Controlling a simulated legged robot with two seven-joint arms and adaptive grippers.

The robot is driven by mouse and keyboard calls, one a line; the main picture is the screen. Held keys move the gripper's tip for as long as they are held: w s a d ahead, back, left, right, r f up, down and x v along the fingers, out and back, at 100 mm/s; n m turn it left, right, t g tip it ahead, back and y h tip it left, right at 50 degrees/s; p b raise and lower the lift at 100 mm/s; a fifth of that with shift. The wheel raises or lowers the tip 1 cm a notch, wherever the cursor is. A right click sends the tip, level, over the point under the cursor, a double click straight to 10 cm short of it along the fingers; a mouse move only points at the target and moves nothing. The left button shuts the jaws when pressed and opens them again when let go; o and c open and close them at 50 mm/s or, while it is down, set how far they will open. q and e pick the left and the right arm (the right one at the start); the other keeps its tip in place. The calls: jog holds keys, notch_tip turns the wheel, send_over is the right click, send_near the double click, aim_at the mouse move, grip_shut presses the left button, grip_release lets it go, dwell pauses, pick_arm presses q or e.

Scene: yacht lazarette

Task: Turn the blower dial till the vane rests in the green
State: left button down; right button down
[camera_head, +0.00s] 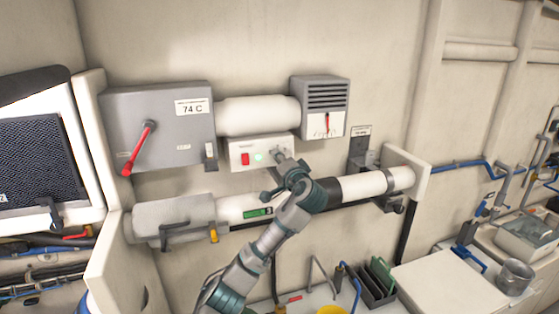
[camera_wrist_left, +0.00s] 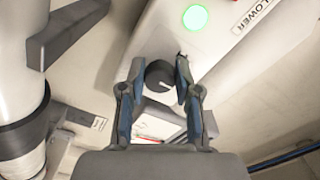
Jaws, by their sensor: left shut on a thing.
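The blower panel (camera_head: 240,150) is a white box with a red switch (camera_head: 245,159) and a lit green lamp (camera_head: 258,157), which also shows in the wrist view (camera_wrist_left: 195,17). The round black dial (camera_wrist_left: 159,77) has a white mark pointing right. My left gripper (camera_wrist_left: 158,70) is shut on the dial, one finger on each side. In the head view this gripper (camera_head: 281,158) covers the dial. The vane (camera_head: 327,121) is a red needle, near upright, on the white face under a grey louvre (camera_head: 327,94). Its green zone is too small to tell. My right gripper is not in view.
A grey box (camera_head: 170,110) with a red lever and a 74 C label stands left of the panel. A white pipe (camera_head: 362,187) runs below, partly behind my left arm. A worktop (camera_head: 450,283) with a metal pot (camera_head: 515,276) is at lower right.

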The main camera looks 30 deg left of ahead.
pick_arm(q)
jog(key=shift+d, duration=0.1)
jog(key=c, duration=1.2)
grip_release()
jog(key=o, duration=0.4)
jog(key=shift+w, duration=0.1)
jog(key=shift+w+f, duration=0.1)
jog(key=shift+w, duration=0.05)
jog(key=v, duration=1.2)
jog(key=shift+d, duration=0.1)
jog(key=shift+f, duration=0.15)
